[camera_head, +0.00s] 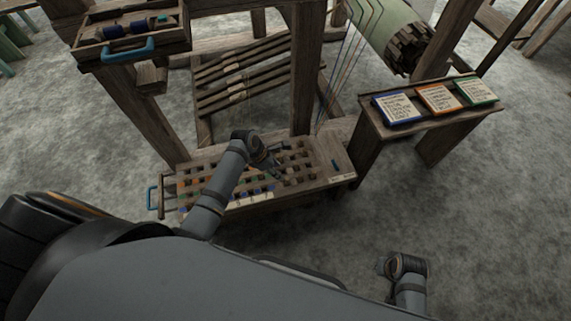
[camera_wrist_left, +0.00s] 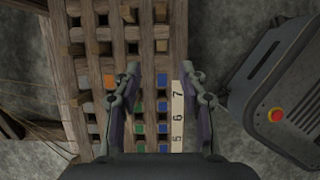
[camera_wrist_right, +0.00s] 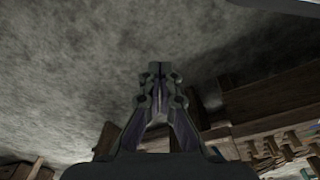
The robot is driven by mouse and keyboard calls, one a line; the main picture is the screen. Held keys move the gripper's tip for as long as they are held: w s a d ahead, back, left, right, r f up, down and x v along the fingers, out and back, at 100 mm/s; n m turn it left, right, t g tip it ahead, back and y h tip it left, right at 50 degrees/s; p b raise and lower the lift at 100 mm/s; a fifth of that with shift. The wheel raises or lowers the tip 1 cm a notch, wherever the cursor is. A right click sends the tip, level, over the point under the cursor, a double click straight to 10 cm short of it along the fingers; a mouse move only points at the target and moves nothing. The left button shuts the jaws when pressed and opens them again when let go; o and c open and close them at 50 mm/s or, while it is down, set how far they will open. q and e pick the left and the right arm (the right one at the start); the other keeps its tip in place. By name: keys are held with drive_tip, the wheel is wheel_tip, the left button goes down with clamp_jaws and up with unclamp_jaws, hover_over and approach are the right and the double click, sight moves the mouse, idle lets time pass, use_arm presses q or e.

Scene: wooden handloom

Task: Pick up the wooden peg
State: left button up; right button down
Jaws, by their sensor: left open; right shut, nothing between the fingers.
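A wooden peg board (camera_head: 340,172) with rows of square holes lies low at the front of the loom. Several small wooden pegs sit in it, some with coloured ends, such as an orange one (camera_wrist_left: 109,81) and a blue one (camera_wrist_left: 162,80) in the left wrist view. I cannot tell which peg is meant. My left gripper (camera_head: 277,170) is open above the board; in its wrist view the fingers (camera_wrist_left: 161,75) stand on either side of the peg rows, with nothing held. My right gripper (camera_wrist_right: 156,68) is shut and empty, over the floor away from the board.
A number strip (camera_wrist_left: 177,115) runs along the board's edge. A blue handle (camera_head: 152,197) is at its left end. A shelf (camera_head: 450,117) with three coloured cards stands right. A wooden tray (camera_head: 88,47) is upper left. Grey floor (camera_head: 480,200) is clear at right.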

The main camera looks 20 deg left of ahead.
sight(287, 179)
use_arm(q)
drive_tip(key=b+x, duration=0.2)
drive_tip(key=x, duration=0.3)
drive_tip(key=shift+s+d+b, duration=0.15)
drive_tip(key=shift+b, duration=0.15)
use_arm(e)
wheel_tip(287, 179, up, 9)
drive_tip(key=a, duration=0.2)
use_arm(q)
drive_tip(key=b+x, duration=0.3)
drive_tip(key=x, duration=0.1)
drive_tip(key=shift+f, duration=0.2)
drive_tip(key=shift+w+d+f, duration=0.2)
drive_tip(key=shift+w+f, duration=0.05)
drive_tip(key=shift+f, duration=0.1)
drive_tip(key=shift+r, duration=0.1)
use_arm(e)
drive_tip(key=shift+t+y, duration=0.6)
drive_tip(key=shift+t, duration=0.3)
drive_tip(key=f, duration=0.2)
drive_tip(key=a+f, duration=0.1)
drive_tip(key=f, duration=0.1)
drive_tip(key=shift+w+a, duration=0.1)
drive_tip(key=shift+a, duration=0.05)
use_arm(q)
drive_tip(key=c, duration=0.9)
